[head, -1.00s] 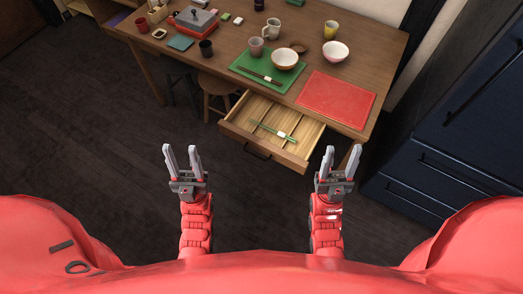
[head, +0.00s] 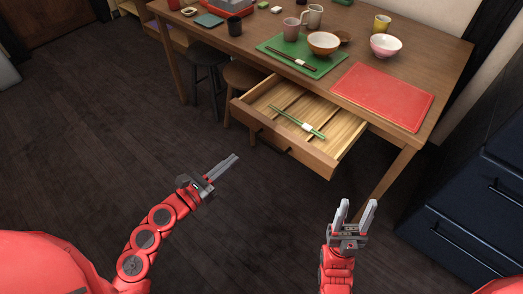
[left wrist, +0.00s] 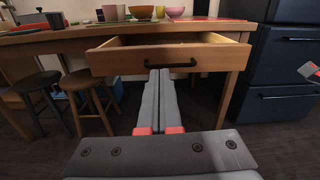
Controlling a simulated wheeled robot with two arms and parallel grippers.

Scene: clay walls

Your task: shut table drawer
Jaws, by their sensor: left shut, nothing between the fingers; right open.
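The table drawer (head: 290,148) is pulled out from under the wooden table (head: 440,60), with green chopsticks (head: 298,122) in a white wrap lying inside. Its front with a dark bar handle shows in the left wrist view (left wrist: 215,58). My left gripper (head: 233,159) is shut and empty, in front of the drawer and to its left in the head view, apart from it. In the left wrist view its fingers (left wrist: 158,78) point toward the drawer front, just below the handle. My right gripper (head: 357,206) is open and empty, in front of the drawer's right side.
Stools (head: 208,60) stand at the left under the table. A red mat (head: 383,95), a green mat (head: 300,58), bowls and cups lie on the tabletop. Dark blue cabinets (head: 480,200) stand at the right. The dark floor in front is clear.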

